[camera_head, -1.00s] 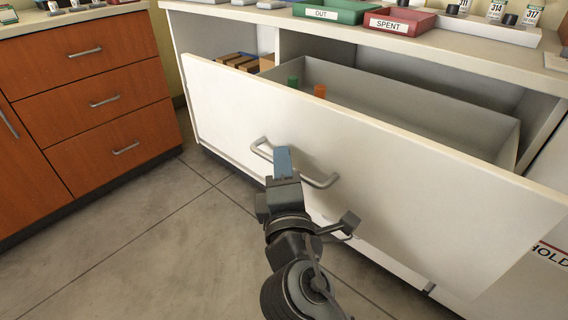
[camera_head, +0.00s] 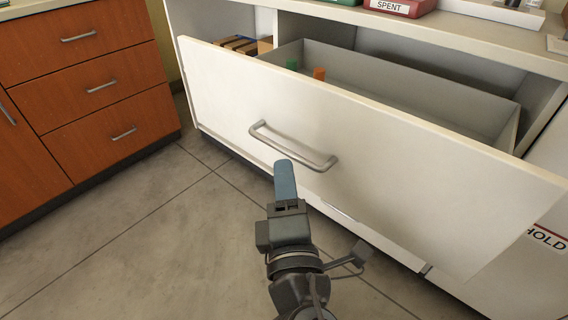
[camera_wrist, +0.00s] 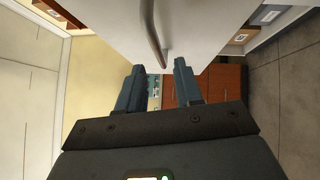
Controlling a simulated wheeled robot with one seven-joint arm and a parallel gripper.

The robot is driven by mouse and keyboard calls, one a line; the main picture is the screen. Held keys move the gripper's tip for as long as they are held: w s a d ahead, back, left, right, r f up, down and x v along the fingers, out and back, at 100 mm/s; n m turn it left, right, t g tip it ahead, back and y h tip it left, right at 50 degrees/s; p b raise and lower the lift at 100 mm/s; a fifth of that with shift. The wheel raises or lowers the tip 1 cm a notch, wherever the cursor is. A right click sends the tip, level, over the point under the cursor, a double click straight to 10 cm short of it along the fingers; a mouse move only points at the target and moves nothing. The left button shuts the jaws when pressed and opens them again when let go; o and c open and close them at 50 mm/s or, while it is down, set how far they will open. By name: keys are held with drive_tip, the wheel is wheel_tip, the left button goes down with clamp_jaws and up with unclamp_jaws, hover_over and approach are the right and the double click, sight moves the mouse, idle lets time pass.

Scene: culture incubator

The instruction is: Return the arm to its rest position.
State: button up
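My gripper (camera_head: 285,180) is in front of the open white drawer (camera_head: 400,165), just below its metal bar handle (camera_head: 292,147) in the head view. In the wrist view my gripper (camera_wrist: 160,85) has its two blue fingers apart with nothing between them. The handle also shows in the wrist view (camera_wrist: 151,30), beyond the fingertips and apart from them. The drawer is pulled out and holds a green item (camera_head: 292,64) and an orange item (camera_head: 319,73) near its left end.
A wooden cabinet (camera_head: 85,95) with drawers stands at the left. The white counter (camera_head: 460,40) above the drawer bears a red SPENT tray (camera_head: 400,7). A compartment with brown boxes (camera_head: 240,45) is left of the drawer. Grey floor (camera_head: 130,240) lies clear at the left.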

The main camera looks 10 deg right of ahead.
drive_tip(key=shift+s, duration=0.3)
drive_tip(key=s+d+f+m+g+y, duration=0.3)
drive_tip(key=s+d+f+m+g, duration=0.15)
drive_tip(key=s+f, duration=0.75)
drive_tip(key=s+d+r+m, duration=0.2)
drive_tip(key=s+d+m, duration=0.15)
drive_tip(key=s, duration=0.35)
drive_tip(key=s+d+r+m, duration=0.2)
drive_tip(key=s+m, duration=0.3)
drive_tip(key=s, duration=0.2)
drive_tip(key=s+d+r+m, duration=0.2)
drive_tip(key=s+d+m, duration=0.1)
drive_tip(key=s+m, duration=0.3)
wheel_tip(320, 180, up, 26)
drive_tip(key=s+n+p, duration=0.1)
drive_tip(key=p, duration=2.4)
drive_tip(key=shift+f, duration=0.2)
